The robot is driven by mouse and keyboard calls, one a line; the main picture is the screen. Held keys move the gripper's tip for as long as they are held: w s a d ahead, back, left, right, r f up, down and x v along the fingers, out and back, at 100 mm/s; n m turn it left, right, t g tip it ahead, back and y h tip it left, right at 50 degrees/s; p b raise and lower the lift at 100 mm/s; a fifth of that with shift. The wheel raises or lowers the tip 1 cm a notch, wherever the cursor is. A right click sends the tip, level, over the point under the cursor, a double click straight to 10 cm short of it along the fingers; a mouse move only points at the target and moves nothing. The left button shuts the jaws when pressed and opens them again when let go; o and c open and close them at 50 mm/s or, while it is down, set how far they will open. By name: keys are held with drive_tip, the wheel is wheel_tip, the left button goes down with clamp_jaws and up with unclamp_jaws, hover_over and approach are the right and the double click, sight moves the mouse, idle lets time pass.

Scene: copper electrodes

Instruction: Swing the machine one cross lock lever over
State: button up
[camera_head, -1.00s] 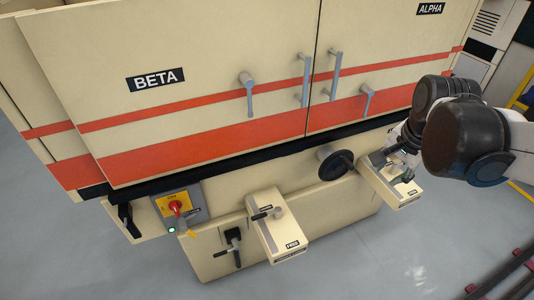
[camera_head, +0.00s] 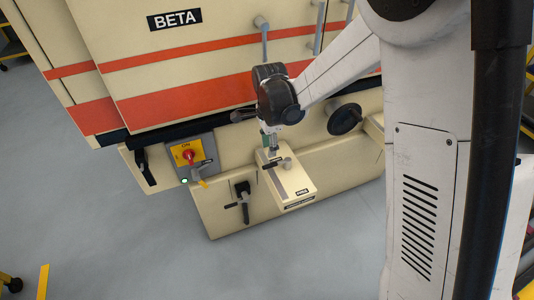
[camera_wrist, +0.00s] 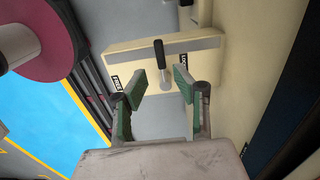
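A lever with a dark grip sits on top of a cream box (camera_head: 297,189) on the machine's front. It also shows in the wrist view, with its black grip (camera_wrist: 159,52) and a grey shaft leading to a round hub. Labels stand on both sides of it, one reading LOCK (camera_wrist: 183,48). My gripper (camera_head: 271,146) is above the back part of this box. In the wrist view my gripper (camera_wrist: 160,82) is open, its green-padded fingers to either side of the lever's hub end. I cannot tell whether they touch it.
The cream machine cabinet, labelled BETA (camera_head: 175,19), stands behind. A red rotary switch on a yellow plate (camera_head: 186,145) and a black handle (camera_head: 243,200) are left of the box. A dark handwheel (camera_head: 345,119) is to the right. Grey floor (camera_head: 120,250) in front is clear.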

sight(269, 165)
drive_tip(key=shift+d+f+b, duration=0.1)
drive_tip(key=shift+f+b, duration=2.2)
drive_tip(key=shift+f, duration=1.75)
drive_tip(key=shift+f+b, duration=0.35)
clamp_jaws()
